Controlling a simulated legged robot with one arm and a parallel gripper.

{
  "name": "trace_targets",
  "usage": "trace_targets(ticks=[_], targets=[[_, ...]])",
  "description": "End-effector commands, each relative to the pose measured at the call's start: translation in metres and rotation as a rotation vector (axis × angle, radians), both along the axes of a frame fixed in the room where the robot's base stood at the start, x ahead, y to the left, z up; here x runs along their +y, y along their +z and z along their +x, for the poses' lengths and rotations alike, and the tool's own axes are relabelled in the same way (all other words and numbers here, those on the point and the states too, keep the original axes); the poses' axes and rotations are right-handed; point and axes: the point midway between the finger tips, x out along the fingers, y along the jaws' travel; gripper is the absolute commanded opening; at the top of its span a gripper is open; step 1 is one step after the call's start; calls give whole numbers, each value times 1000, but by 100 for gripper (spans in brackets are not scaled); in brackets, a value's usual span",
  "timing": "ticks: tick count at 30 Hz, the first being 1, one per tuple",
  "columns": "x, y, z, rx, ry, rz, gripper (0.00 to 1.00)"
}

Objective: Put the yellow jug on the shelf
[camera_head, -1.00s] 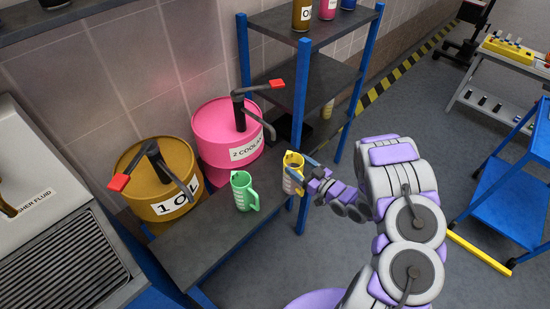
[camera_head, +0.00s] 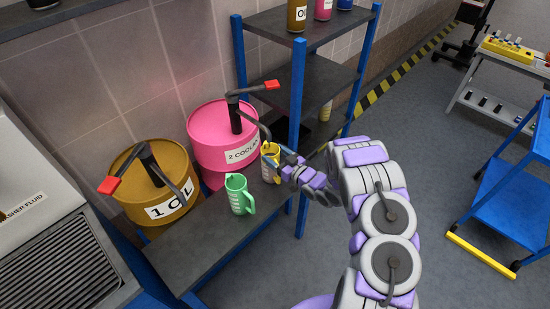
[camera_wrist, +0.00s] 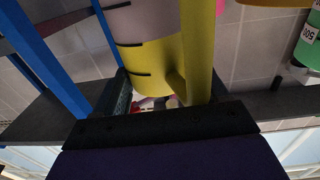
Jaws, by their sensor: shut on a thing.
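The yellow jug (camera_head: 270,164) is upright in my gripper (camera_head: 282,165), at the right end of the low dark bench, beside the pink drum. It sits close below the end of that drum's pump spout. I cannot tell whether it touches the bench. In the wrist view the jug (camera_wrist: 152,62) fills the space ahead of the gripper (camera_wrist: 150,100), with its yellow handle between the jaws. The jug's contents are hidden. The blue-posted shelf unit (camera_head: 330,75) stands behind, with dark shelves; its top shelf (camera_head: 270,22) holds several cans.
A green jug (camera_head: 239,196) stands on the bench (camera_head: 195,255), left of the yellow one. The pink coolant drum (camera_head: 218,140) and gold oil drum (camera_head: 150,190) have pumps with red handles. A blue post (camera_head: 297,90) rises near my gripper. Middle shelf (camera_head: 328,85) looks clear.

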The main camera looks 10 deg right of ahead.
Motion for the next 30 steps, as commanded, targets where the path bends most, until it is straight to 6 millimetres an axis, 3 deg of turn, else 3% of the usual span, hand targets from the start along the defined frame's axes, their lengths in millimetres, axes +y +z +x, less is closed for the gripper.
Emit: trace_targets(ticks=[9,10,12,18,26,30], targets=[[5,-3,0,-2,1,-6,0],[5,-4,0,-2,2,-6,74],[4,-4,0,-1,2,-5,80],[2,-4,0,0,1,-2,98],[2,-3,0,1,1,-3,98],[-5,-4,-11,5,-1,-6,98]])
